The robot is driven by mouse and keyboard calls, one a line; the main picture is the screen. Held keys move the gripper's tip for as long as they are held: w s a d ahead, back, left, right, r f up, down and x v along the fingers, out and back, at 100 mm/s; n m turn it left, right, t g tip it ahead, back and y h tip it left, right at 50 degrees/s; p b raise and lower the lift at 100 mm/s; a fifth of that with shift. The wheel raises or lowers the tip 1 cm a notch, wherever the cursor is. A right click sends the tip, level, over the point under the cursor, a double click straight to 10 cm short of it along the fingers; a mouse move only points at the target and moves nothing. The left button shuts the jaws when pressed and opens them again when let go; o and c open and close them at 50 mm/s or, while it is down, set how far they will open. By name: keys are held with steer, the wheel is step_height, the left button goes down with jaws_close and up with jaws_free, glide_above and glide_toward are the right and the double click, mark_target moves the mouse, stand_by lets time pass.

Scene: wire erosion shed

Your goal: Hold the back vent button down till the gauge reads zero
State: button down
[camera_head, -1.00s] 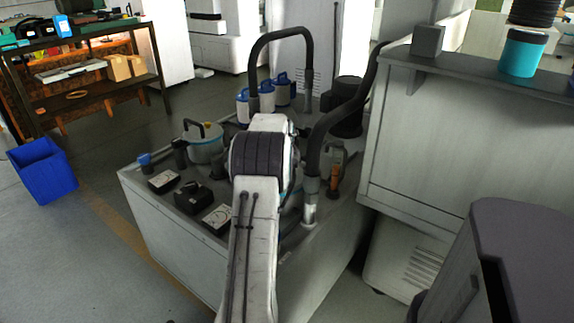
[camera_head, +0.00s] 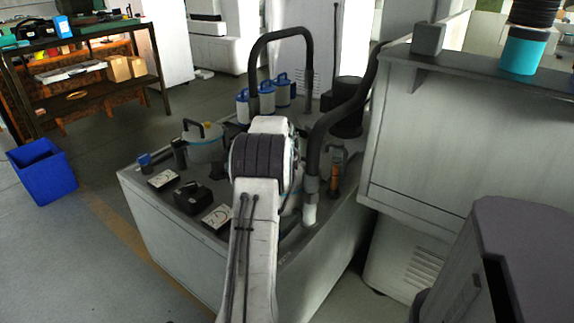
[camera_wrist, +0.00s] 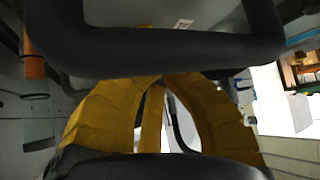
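A pale grey cabinet (camera_head: 185,250) fills the middle of the head view. On its top are two small boxes with white, dial-like faces, a back one (camera_head: 163,178) and a front one (camera_head: 217,216); their readings are too small to tell. A black box (camera_head: 187,196) with a raised part stands between them. I cannot make out which part is the back vent button. My arm hides my gripper in the head view. In the wrist view, the yellow fingers of my gripper (camera_wrist: 158,82) converge with their tips together, partly covered by a dark bar, and hold nothing visible.
A lidded pot (camera_head: 205,143) with a black handle stands at the cabinet's back left. A thick black hose (camera_head: 318,140) rises right of my arm, near an orange-topped part (camera_head: 337,160). Blue-lidded canisters (camera_head: 266,97) stand behind. A blue bin (camera_head: 42,170) is on open floor.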

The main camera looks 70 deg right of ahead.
steer(key=shift+f+b, duration=0.5)
steer(key=shift+f, duration=0.2)
stand_by(1.6)
steer(key=shift+r, duration=0.15)
stand_by(1.1)
steer(key=shift+r+p, duration=0.75)
steer(key=shift+r, duration=0.2)
steer(key=shift+r, duration=0.15)
steer(key=shift+r+p, duration=1.9)
steer(key=shift+r, duration=0.5)
